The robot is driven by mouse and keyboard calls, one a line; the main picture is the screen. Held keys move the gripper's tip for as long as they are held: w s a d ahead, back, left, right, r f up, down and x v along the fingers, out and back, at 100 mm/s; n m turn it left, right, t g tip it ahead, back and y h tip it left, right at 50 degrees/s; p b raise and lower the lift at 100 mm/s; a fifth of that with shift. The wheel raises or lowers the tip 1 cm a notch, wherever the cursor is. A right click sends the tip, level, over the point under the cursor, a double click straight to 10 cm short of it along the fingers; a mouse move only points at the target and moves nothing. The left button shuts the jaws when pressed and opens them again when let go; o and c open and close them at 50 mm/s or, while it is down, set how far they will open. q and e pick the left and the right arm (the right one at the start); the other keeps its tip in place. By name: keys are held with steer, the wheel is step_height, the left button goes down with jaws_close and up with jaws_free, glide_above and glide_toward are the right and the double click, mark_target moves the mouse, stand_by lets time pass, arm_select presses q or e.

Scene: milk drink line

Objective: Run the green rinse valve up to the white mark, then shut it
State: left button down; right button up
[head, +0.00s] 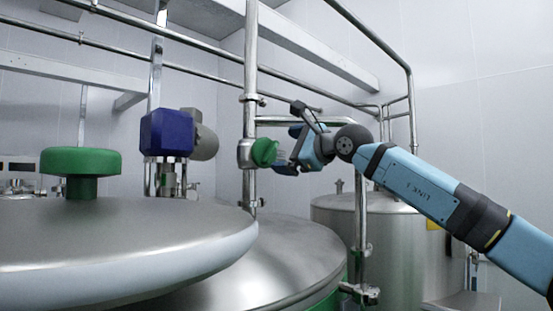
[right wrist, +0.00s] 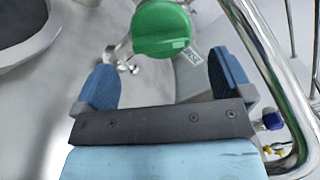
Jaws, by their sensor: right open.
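The green rinse valve (head: 264,152) is a round green knob on a grey body, fixed to the upright steel pipe at the middle of the head view. In the right wrist view the green knob (right wrist: 161,28), with a raised grip bar, lies ahead of the fingers. My right gripper (head: 291,151) is just right of the knob. In the right wrist view its blue fingers (right wrist: 165,80) are spread wide with nothing between them. The knob looks clear of both fingers. I cannot make out a white mark with certainty. My left gripper is not in view.
A steel tank lid (head: 130,235) with a big green handwheel (head: 80,162) fills the left front. A blue motor housing (head: 167,133) stands behind it. The upright pipe (head: 250,70) and rails run near my right arm. Another tank (head: 395,240) stands below that arm.

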steer(key=b+v, duration=0.2)
steer(key=v, duration=0.7)
